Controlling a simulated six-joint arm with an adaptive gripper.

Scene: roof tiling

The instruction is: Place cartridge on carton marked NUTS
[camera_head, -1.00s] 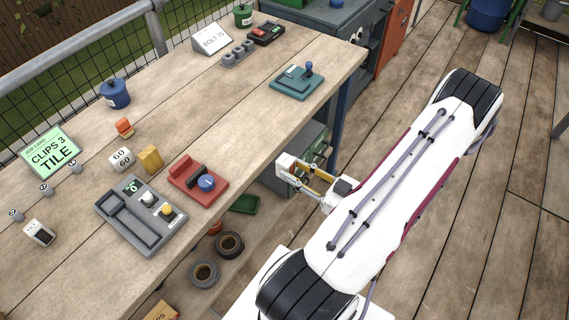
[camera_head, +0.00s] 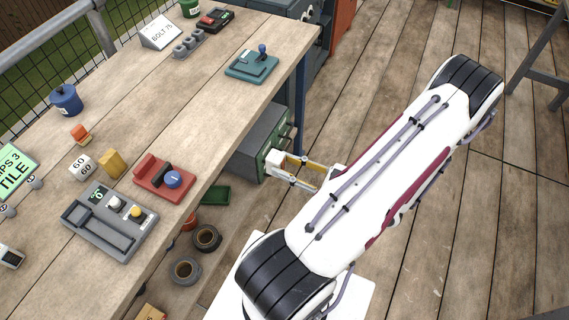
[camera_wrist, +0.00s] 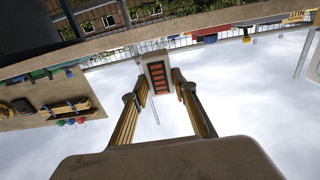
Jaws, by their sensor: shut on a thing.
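A pale block with a dark panel of orange bars (camera_wrist: 158,75), which looks like the cartridge, is between the fingertips of my gripper (camera_wrist: 158,92) in the wrist view. In the head view my gripper (camera_head: 283,168) is shut on this white block (camera_head: 275,162), off the bench's right edge, in front of a green drawer cabinet.
The wooden bench (camera_head: 190,100) carries a grey device (camera_head: 108,222), a red device (camera_head: 163,178) and a teal device (camera_head: 252,66). The green drawer cabinet (camera_head: 262,140) stands under its edge. Dark rings (camera_head: 206,238) and a green tray (camera_head: 215,195) lie below. Deck floor at right is open.

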